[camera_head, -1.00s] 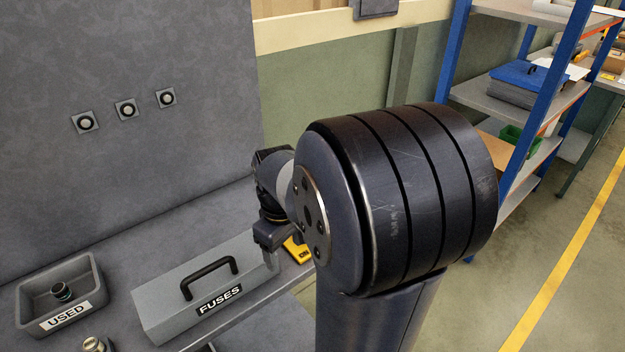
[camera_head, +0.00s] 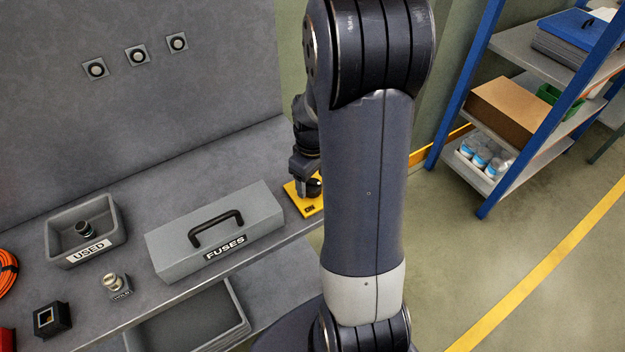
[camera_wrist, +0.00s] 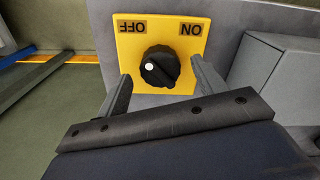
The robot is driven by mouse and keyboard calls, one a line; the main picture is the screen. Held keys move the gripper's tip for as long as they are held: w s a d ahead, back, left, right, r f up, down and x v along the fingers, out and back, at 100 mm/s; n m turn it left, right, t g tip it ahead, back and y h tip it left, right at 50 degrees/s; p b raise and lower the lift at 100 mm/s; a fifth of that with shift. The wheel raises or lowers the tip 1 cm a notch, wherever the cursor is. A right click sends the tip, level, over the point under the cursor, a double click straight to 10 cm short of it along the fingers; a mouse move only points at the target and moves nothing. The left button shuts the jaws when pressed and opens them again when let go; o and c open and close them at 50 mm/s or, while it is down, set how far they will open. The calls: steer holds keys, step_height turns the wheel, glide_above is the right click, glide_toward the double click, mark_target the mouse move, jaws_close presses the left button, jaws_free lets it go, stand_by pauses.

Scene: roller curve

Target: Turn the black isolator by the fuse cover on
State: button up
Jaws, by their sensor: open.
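The isolator is a round black knob (camera_wrist: 161,67) on a yellow plate (camera_wrist: 131,82) lettered OFF and ON, upside down in the wrist view. A white mark sits on the knob's left side, on the OFF lettering's side. My gripper (camera_wrist: 161,70) is open, one finger on each side of the knob, with visible gaps. In the head view the plate (camera_head: 311,211) and knob (camera_head: 314,187) are partly hidden by my arm, and my gripper (camera_head: 304,187) is over them. The grey fuse cover (camera_head: 215,232), marked FUSES, with a black handle, is to the left.
A grey box side (camera_wrist: 280,65) stands close right of the gripper in the wrist view. A USED tray (camera_head: 60,253), a small metal fitting (camera_head: 114,282) and a black square socket (camera_head: 52,320) sit farther left. Blue shelving (camera_head: 468,95) stands right across open floor.

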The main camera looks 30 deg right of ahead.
steer(key=shift+f, duration=0.85)
steer(key=c, duration=1)
